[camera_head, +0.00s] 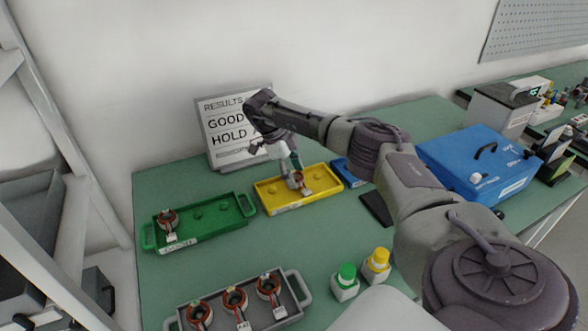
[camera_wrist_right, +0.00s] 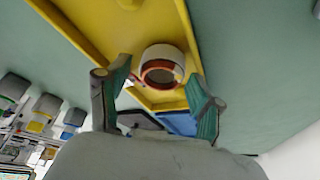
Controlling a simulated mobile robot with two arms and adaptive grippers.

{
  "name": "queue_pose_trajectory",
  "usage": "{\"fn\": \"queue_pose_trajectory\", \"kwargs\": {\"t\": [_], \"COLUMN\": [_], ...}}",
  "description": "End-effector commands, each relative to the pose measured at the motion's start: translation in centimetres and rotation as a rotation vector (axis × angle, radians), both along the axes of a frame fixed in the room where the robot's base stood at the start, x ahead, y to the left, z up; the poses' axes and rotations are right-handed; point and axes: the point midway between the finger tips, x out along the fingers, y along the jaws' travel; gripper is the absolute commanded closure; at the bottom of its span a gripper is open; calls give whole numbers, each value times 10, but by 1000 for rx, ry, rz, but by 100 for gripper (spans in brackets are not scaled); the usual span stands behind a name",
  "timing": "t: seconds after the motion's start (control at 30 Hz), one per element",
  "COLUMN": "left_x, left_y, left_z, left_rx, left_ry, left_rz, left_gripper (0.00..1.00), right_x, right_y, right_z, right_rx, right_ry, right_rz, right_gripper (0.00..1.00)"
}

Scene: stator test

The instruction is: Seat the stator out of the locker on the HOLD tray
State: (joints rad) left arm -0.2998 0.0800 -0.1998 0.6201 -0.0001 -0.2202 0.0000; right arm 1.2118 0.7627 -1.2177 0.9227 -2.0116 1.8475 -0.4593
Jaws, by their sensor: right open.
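A stator (camera_head: 304,182), a copper-wound ring with a white tag, sits in the yellow tray (camera_head: 268,207). I take this tray for the HOLD tray, though its label is too small to read. My right gripper (camera_head: 292,178) is at the tray, right by the stator. In the right wrist view, the stator (camera_wrist_right: 162,66) shows as a white ring with copper windings on the tray floor. My right gripper (camera_wrist_right: 158,100) is open there, its two green-padded fingers apart on either side of the ring. My left gripper is out of view.
A green tray (camera_head: 215,231) holds one stator. A grey tray (camera_head: 185,322) in front holds 3 stators. Green-capped (camera_head: 346,283) and yellow-capped (camera_head: 376,264) bottles stand nearby. A results board (camera_head: 225,150) stands behind. A blue case (camera_head: 485,165) is at right; my arm partly hides a blue tray (camera_head: 349,171).

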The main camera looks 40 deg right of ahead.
Motion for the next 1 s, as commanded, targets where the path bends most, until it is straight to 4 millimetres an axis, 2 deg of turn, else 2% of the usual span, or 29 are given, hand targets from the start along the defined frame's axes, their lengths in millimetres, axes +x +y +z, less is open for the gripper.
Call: {"fn": "queue_pose_trajectory", "kwargs": {"t": [1.0], "left_x": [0], "left_y": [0], "left_z": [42], "left_rx": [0], "left_ry": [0], "left_rz": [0], "left_gripper": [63], "right_x": [0], "right_y": [0], "right_z": [50], "right_rx": [0], "right_ry": [0], "right_rz": [0], "right_gripper": [34]}}
